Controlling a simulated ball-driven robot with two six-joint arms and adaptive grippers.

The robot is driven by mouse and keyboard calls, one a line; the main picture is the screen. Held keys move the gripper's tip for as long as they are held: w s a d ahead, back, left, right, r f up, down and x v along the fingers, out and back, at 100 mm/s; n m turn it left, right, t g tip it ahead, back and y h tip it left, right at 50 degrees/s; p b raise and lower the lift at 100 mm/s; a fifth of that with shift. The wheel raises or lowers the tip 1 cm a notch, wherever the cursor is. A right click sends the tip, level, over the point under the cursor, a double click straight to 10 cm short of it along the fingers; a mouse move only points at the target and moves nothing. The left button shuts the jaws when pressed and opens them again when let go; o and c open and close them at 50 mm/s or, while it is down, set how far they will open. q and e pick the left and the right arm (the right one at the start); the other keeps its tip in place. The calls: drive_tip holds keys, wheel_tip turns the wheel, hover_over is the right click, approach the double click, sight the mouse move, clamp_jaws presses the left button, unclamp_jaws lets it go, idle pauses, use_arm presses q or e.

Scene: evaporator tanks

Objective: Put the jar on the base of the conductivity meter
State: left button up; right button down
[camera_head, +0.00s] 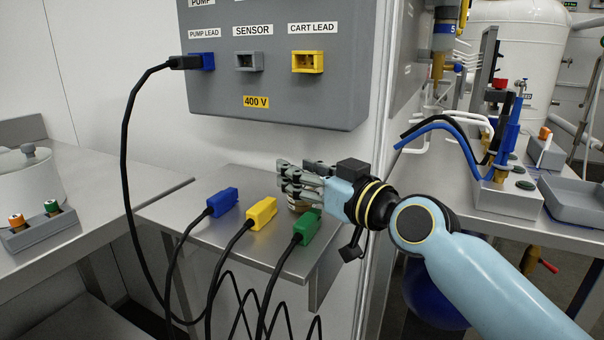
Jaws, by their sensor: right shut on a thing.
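My right gripper (290,178) is over the small steel shelf in the middle, beside the coloured plugs. It is shut on a small pale round thing (298,204), mostly hidden under and behind the fingers. I cannot tell for sure that this is the jar, or whether it touches the shelf. No conductivity meter can be made out with certainty. A grey device base (507,198) with blue and black leads stands on the right bench. My left gripper is not in view.
Blue (223,202), yellow (262,213) and green (306,227) plugs lie on the shelf (175,213), cables hanging off its front. A grey socket panel (275,95) hangs above. A grey block (40,232) and white pot (28,180) are left; a grey tray (580,200) is right.

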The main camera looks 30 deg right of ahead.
drive_tip(key=shift+f, duration=0.2)
drive_tip(key=c, duration=0.7)
unclamp_jaws()
drive_tip(key=shift+r, duration=0.15)
